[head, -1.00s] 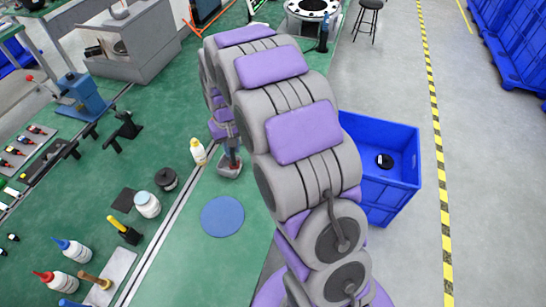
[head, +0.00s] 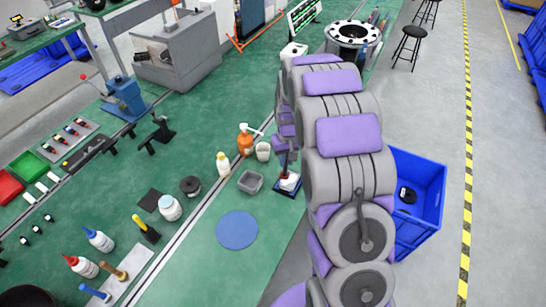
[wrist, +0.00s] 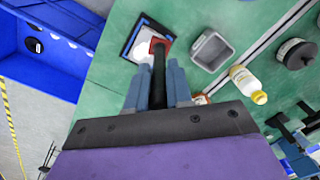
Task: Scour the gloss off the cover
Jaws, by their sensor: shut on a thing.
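My gripper (wrist: 158,88) is shut on the black handle (wrist: 159,68) of a tool with a red-brown pad (wrist: 159,45) at its far end. In the head view my gripper (head: 285,152) is small and partly hidden by my arm. A white piece, seemingly the cover (wrist: 141,51), lies on a dark-edged square base (wrist: 129,38); it also shows in the head view (head: 289,181). The pad is over the right part of the white piece in the wrist view. I cannot tell whether they touch. The handle and pad hide part of the white piece.
A grey open bin (head: 250,182) stands just left of the base. A blue round mat (head: 237,230) lies nearer on the green bench. A blue crate (head: 428,222) stands at right.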

